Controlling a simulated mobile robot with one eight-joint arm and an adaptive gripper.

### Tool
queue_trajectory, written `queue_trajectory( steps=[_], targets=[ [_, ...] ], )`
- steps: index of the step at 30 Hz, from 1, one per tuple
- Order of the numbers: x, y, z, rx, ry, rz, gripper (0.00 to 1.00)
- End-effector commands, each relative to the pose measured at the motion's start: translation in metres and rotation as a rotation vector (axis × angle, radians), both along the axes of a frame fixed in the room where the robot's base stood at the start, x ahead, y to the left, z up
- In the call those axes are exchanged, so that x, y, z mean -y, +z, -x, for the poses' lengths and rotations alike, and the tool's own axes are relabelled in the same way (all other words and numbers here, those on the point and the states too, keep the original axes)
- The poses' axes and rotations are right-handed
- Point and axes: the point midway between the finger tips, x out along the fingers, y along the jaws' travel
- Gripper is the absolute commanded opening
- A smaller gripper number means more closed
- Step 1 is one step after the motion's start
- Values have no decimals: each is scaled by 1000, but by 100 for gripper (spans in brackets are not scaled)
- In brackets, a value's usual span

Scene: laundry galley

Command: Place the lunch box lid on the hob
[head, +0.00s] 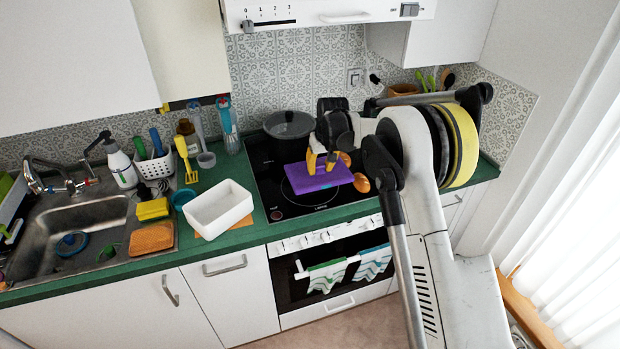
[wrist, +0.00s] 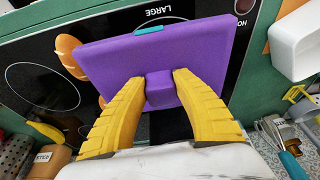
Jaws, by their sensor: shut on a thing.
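The lunch box lid (head: 318,182) is a flat purple slab with a small teal clip on its edge. My gripper (head: 322,162) is above the lid. In the wrist view, its yellow fingers (wrist: 159,82) are closed on the raised purple block in the middle of the lid (wrist: 150,50). The hob (wrist: 30,55) shows beyond the lid's edges. I cannot tell whether the lid touches the hob; its underside is hidden.
A black pot (head: 288,137) stands at the hob's back left. Orange-brown rounded pieces (head: 361,183) lie on the hob close to the lid's right side. A white open container (head: 220,210) stands on the green counter left of the hob. The sink (head: 85,235) is farther left.

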Motion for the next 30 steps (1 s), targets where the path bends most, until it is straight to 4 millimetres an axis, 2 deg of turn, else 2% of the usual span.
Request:
queue_trajectory(
  steps=[3,9,14,21,30],
  targets=[
    [-29,-20,-10,0,3,0,0],
    [-55,-36,-20,0,-1,0,0],
    [-58,-44,-22,0,-2,0,0],
    [-58,-78,-22,0,-2,-1,0],
    [-58,-80,-21,0,-2,-1,0]
  ],
)
